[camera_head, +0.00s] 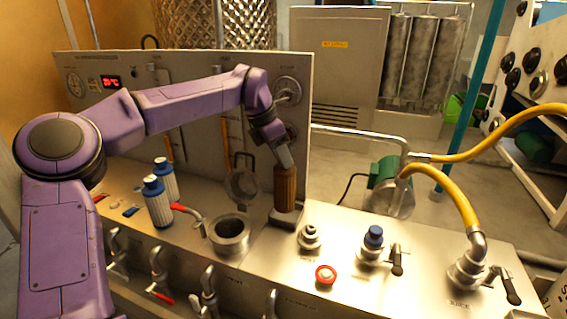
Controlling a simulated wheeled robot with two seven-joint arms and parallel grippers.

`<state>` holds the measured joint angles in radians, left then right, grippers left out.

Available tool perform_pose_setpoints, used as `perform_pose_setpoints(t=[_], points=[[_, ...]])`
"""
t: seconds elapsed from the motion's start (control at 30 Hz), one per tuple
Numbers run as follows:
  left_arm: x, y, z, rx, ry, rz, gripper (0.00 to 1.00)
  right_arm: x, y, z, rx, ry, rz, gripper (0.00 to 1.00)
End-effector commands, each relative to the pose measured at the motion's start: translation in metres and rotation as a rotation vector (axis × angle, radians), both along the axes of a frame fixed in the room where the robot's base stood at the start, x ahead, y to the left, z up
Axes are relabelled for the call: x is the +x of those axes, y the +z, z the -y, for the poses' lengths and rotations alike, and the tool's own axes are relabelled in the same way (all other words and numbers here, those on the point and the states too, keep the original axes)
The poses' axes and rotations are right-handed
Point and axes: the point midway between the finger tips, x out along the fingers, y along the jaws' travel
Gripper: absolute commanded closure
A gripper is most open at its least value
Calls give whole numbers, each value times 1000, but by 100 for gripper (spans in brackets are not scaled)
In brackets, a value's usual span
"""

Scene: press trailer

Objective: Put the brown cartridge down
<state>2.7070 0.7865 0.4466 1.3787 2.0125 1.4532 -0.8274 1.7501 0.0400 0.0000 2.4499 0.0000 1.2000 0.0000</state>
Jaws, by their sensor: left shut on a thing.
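The brown cartridge (285,188) is upright in the middle of the view, ribbed along its side. My left gripper (286,162) reaches down from above and is shut on its top end. The cartridge's lower end is at a dark-topped block (284,217) on the steel bench; I cannot tell whether it touches. My right gripper is not in view.
Two white cartridges with blue caps (157,203) stand on the left of the bench. An open steel cup-like fitting (230,234) is left of the block. A dark strainer basket (242,182) hangs on the panel behind.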

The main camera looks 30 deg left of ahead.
Motion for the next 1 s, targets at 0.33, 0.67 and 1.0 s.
perform_pose_setpoints(t=[0.33,0.67,1.0], points=[[20,-34,-7,1,-1,-1,100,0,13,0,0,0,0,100],[20,-55,-6,0,-1,3,100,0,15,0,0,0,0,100],[20,-58,-6,1,-1,2,36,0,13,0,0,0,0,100]])
